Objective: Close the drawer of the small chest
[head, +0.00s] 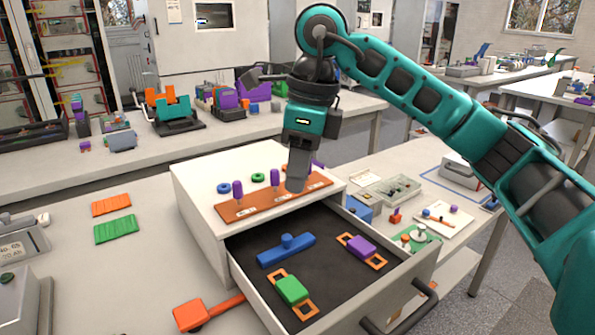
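The small white chest (200,212) stands on the bench. Its drawer (328,266) is pulled out toward the lower right and shows a dark lined floor. In it lie a blue part (285,250), a green block in an orange frame (290,289) and a purple block in an orange frame (361,246). A black bar handle (405,310) is on the drawer front. My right gripper (297,184) points down over the chest top, near its front edge and behind the open drawer. It shows edge-on, so its opening is unclear. My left gripper is out of view.
An orange board with purple pegs (262,203) and green and blue rings lie on the chest top. An orange tool (195,314) lies left of the drawer. Orange and green ribbed pads lie farther left. Trays and small parts (390,190) are right of the chest.

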